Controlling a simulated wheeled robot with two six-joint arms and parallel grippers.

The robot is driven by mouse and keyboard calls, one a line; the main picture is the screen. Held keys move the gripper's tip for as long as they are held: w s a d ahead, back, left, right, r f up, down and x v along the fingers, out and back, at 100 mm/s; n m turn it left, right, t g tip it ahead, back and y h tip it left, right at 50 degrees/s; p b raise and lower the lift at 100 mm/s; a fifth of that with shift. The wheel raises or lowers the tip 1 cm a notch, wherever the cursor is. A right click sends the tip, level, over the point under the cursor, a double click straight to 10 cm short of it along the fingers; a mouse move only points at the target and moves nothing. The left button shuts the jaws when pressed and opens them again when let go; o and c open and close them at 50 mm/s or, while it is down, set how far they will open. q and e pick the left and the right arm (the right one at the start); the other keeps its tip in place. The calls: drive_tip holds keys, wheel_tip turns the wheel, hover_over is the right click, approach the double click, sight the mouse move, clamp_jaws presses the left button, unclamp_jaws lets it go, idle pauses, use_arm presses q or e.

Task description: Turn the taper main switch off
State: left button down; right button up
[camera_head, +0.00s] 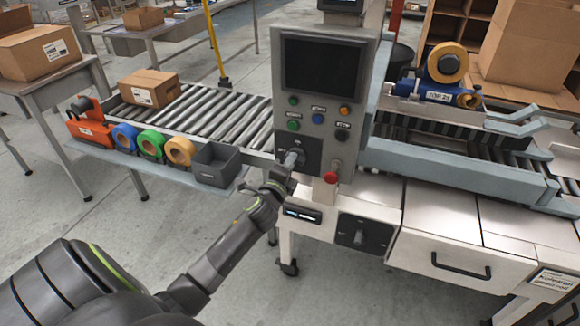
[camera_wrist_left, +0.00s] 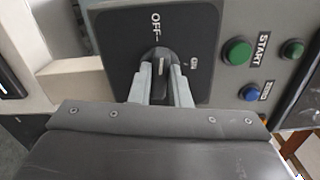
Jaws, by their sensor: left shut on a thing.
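The taper main switch is a black rotary knob (camera_wrist_left: 160,60) on a dark square plate (camera_wrist_left: 110,42), marked OFF at the top and ON at the right in the left wrist view. The knob's white mark runs up and down in that picture, roughly in line with OFF. The plate also shows on the grey control panel in the head view (camera_head: 313,142). My left gripper (camera_head: 295,158) is shut on the knob, one finger on each side of it in the wrist view (camera_wrist_left: 161,85). The fingers hide the knob's lower part. My right gripper is not in view.
The panel carries a dark screen (camera_head: 323,66), coloured buttons and a red button (camera_head: 331,177) close to my left gripper. Another rotary switch (camera_head: 359,238) is on the cabinet below. A grey bin (camera_head: 216,165) and tape rolls stand left of the panel, before the roller conveyor (camera_head: 205,118).

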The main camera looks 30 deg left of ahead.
use_arm(q)
drive_tip(key=shift+f+n, duration=0.15)
drive_tip(key=shift+n, duration=0.75)
drive_tip(key=shift+b, duration=0.3)
drive_tip(key=c, duration=1.4)
unclamp_jaws()
drive_tip(key=shift+o, duration=0.2)
drive_tip(key=shift+s, duration=0.1)
drive_tip(key=b+v, duration=0.1)
drive_tip(key=v, duration=1.6)
drive_tip(key=shift+d, duration=0.15)
drive_tip(key=shift+s, duration=0.1)
